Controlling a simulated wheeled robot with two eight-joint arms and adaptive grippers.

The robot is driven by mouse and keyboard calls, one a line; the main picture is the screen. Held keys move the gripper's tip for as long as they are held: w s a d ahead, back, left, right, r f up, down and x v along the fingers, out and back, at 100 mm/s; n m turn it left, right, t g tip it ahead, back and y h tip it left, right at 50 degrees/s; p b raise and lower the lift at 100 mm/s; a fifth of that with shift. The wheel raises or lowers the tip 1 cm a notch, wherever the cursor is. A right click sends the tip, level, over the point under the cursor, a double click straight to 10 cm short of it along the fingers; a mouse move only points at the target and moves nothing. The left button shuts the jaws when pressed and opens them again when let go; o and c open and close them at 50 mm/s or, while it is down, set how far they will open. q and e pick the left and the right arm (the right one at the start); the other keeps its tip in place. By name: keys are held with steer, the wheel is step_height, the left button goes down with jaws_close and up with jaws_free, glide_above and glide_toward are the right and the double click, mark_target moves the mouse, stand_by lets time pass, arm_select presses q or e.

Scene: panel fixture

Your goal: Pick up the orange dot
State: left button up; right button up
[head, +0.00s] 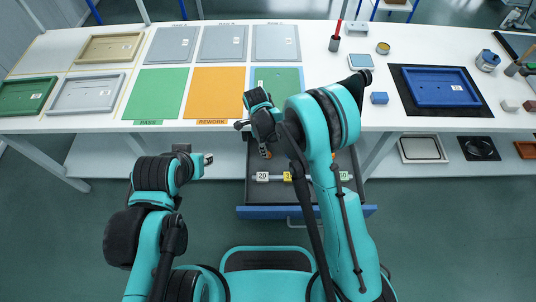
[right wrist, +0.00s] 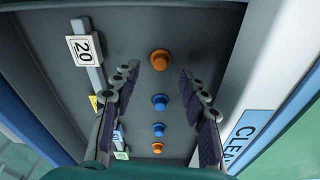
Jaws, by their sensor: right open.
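In the right wrist view a large orange dot (right wrist: 160,60), shaped like a short knob, stands on the dark drawer floor. A smaller orange dot (right wrist: 157,148) sits at the other end of the same row. Two blue dots, one larger (right wrist: 160,102) and one smaller (right wrist: 158,130), lie between them. My right gripper (right wrist: 158,82) is open and empty, its fingers on either side of the row, touching no dot that I can see. In the head view my right arm hides most of this row. My left gripper (head: 207,158) is left of the drawer; its jaws are too small to read.
The open drawer (head: 250,211) juts out below the white table (head: 334,98). Inside it a grey divider strip carries a "20" label (right wrist: 84,48). Drawer walls stand close on both sides. A blue tray (head: 440,87) and a blue block (head: 379,98) are on the table.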

steer(key=f+b, duration=0.1)
steer(key=f, duration=0.3)
steer(key=shift+d+b, duration=0.2)
steer(key=shift+b, duration=0.1)
steer(key=c, duration=0.8)
